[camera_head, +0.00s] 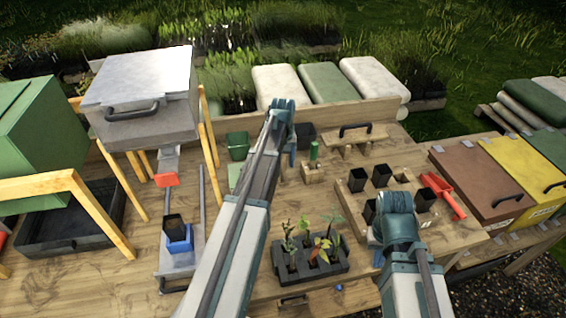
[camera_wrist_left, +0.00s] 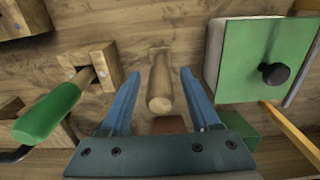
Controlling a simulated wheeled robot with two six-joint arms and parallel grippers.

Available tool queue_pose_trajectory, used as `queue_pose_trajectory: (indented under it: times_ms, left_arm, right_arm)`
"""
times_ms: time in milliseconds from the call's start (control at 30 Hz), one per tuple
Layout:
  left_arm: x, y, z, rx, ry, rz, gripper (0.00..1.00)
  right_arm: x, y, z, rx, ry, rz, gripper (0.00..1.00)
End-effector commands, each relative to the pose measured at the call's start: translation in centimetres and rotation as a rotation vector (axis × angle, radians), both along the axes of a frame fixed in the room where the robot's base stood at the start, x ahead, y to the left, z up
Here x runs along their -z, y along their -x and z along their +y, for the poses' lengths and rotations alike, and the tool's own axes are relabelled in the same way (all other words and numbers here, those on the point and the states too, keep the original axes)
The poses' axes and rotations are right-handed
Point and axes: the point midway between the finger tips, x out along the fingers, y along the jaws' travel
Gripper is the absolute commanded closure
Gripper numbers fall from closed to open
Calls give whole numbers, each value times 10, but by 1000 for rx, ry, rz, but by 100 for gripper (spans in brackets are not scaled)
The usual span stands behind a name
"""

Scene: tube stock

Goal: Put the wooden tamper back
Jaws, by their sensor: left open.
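A short wooden cylinder, which looks like the wooden tamper (camera_wrist_left: 160,85), shows between the two blue fingers of my left gripper (camera_wrist_left: 165,103) in the left wrist view. The fingers are apart, with a gap on each side of the wood. Whether it stands or lies is hard to tell. A reddish-brown patch below it is partly hidden by the gripper. In the head view my left gripper (camera_head: 285,140) points down behind its own wrist, which hides the tamper. My right gripper (camera_head: 385,250) hangs by the front right of the bench; its jaws are not clear.
A green-handled tool (camera_wrist_left: 55,112) sits in a wooden block left of the left gripper. A green panel with a black knob (camera_wrist_left: 275,73) is at right.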

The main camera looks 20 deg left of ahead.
Motion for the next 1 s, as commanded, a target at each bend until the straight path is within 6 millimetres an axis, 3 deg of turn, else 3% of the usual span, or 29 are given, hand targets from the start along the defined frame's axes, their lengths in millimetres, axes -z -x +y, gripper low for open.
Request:
queue_pose_trajectory:
  times_ms: [367, 1000]
  left_arm:
    - [-28, 0, 0, 0, 0, 0, 37]
    - [-118, 0, 0, 0, 0, 0, 37]
  right_arm:
    - [-28, 0, 0, -1, 0, 0, 100]
    - [-118, 0, 0, 11, -3, 0, 100]
